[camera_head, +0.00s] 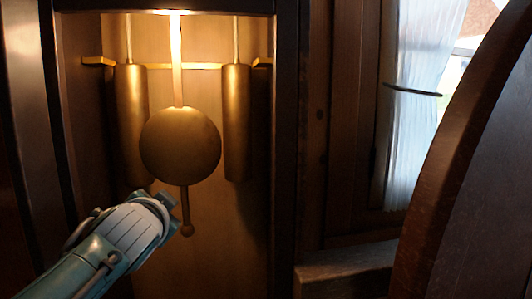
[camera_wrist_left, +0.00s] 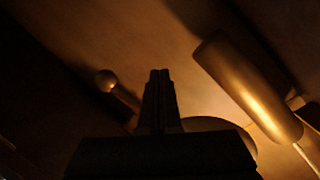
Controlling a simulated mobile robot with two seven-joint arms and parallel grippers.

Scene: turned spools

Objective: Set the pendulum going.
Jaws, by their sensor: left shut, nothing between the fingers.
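The pendulum hangs in the lit clock case, with a round brass bob (camera_head: 181,145) on a pale rod (camera_head: 177,70). A thin stem with a small knob (camera_head: 186,232) hangs below the bob. My left gripper (camera_head: 174,212) is at the lower left of the bob, in front of the stem's left side; I cannot tell whether it touches. My right gripper is not in view.
Brass cylinder weights hang left (camera_head: 132,120) and right (camera_head: 237,120) of the bob; one shows in the left wrist view (camera_wrist_left: 245,88). The case's dark frame (camera_head: 287,150) bounds the right side. A curved wooden piece (camera_head: 440,180) and a curtained window (camera_head: 420,100) stand further right.

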